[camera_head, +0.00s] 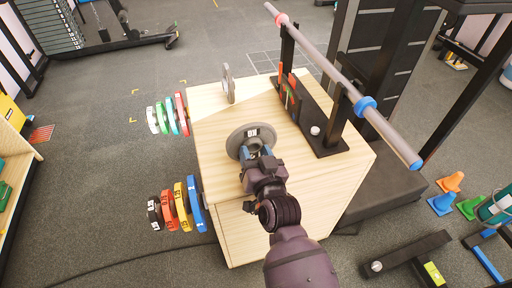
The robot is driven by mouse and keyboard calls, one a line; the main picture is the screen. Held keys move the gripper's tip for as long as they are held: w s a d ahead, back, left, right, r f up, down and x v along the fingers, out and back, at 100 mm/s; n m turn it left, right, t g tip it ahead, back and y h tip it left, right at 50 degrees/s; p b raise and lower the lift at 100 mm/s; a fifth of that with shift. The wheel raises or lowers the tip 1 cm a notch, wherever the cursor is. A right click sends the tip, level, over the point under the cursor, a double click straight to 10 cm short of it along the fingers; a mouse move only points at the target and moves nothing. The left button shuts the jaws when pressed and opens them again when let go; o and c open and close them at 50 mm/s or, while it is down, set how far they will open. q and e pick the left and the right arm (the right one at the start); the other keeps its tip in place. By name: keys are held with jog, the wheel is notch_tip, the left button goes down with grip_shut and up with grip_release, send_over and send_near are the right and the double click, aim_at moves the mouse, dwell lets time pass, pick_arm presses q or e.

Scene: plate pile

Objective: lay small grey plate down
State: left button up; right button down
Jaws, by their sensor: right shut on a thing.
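A round grey plate (237,139) with a white label is at my right gripper (257,151), over the front part of the wooden box top. My right gripper is shut on this plate at its near side. The plate's face is turned up towards the camera; I cannot tell whether it touches the wood. Part of it is hidden behind the fingers. A second grey plate (226,84) stands on edge near the back left of the box top, apart from the gripper. My left gripper is not in view.
The wooden box (215,118) has bare top around the plates. A black rack (318,128) on its right carries a bar (325,68) with a blue collar. Coloured plates (182,113) hang on the left side, with several more (181,206) lower down.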

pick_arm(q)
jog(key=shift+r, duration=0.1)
pick_arm(e)
jog(key=shift+r, duration=0.45)
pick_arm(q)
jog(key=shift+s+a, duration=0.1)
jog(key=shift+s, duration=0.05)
pick_arm(e)
jog(key=shift+f, duration=0.2)
jog(key=c, duration=0.5)
grip_release()
jog(key=shift+f, duration=0.2)
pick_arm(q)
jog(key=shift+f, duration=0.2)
pick_arm(e)
jog(key=shift+s+d+r, duration=0.15)
jog(key=shift+s, duration=0.3)
pick_arm(q)
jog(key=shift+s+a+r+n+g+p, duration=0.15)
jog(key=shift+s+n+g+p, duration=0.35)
jog(key=shift+p, duration=0.85)
pick_arm(e)
jog(key=shift+v, duration=5.6)
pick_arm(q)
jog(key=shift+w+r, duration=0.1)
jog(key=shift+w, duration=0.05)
